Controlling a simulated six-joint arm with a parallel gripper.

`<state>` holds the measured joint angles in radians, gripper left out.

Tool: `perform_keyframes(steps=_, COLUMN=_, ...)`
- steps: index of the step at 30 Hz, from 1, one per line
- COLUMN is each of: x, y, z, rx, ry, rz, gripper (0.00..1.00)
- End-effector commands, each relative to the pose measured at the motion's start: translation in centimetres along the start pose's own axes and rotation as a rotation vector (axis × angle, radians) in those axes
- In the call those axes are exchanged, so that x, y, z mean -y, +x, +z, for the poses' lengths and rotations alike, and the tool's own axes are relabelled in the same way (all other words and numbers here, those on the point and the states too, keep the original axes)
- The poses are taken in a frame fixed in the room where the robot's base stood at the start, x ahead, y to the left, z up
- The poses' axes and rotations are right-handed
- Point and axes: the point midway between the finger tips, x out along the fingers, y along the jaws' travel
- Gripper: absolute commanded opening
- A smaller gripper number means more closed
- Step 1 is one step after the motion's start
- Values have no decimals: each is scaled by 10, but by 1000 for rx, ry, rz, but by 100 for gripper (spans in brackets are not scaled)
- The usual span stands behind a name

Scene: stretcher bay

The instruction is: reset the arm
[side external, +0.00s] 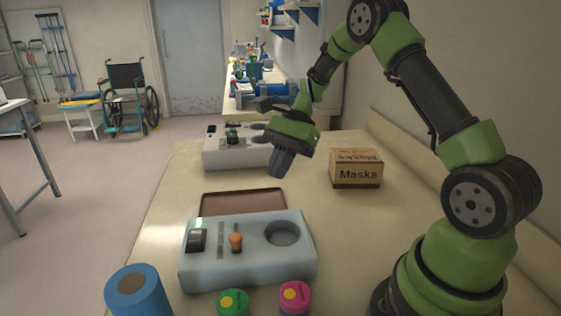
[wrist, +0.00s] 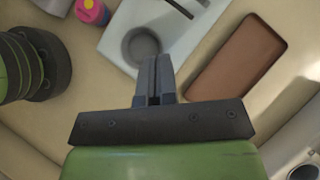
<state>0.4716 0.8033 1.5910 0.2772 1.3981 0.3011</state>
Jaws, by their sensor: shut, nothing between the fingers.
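My gripper (side external: 281,166) is shut and empty, pointing down above the table in the side external view. In the wrist view its closed fingers (wrist: 153,75) show at the centre, with nothing between them. My gripper is in the air behind a grey-white box (side external: 250,265) that has a switch, an orange-knobbed slider and a round recess. A brown tray (side external: 257,203) lies just behind that box and also shows in the wrist view (wrist: 236,70).
A second box (side external: 225,158) with controls stands farther back. A cardboard Masks box (side external: 356,168) sits at the right. A blue cylinder (side external: 137,292), a green-capped jar (side external: 233,303) and a pink-capped jar (side external: 295,297) stand in front. The table between tray and Masks box is clear.

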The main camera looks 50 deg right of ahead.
Motion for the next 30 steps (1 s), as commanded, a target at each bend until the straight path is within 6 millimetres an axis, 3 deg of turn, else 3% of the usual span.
perform_keyframes(steps=5, x=-1, y=-14, z=6, rx=-17, ry=-25, rz=-4, gripper=0)
perform_keyframes(steps=11, x=-15, y=-37, z=52, rx=-146, ry=-239, rz=-19, gripper=0)
perform_keyframes(steps=15, x=-40, y=-54, z=94, rx=-278, ry=-465, rz=-37, gripper=0)
perform_keyframes(steps=21, x=-86, y=-69, z=138, rx=-459, ry=-784, rz=-77, gripper=0)
perform_keyframes(steps=30, x=-154, y=-75, z=166, rx=-702, ry=-1213, rz=-163, gripper=0)
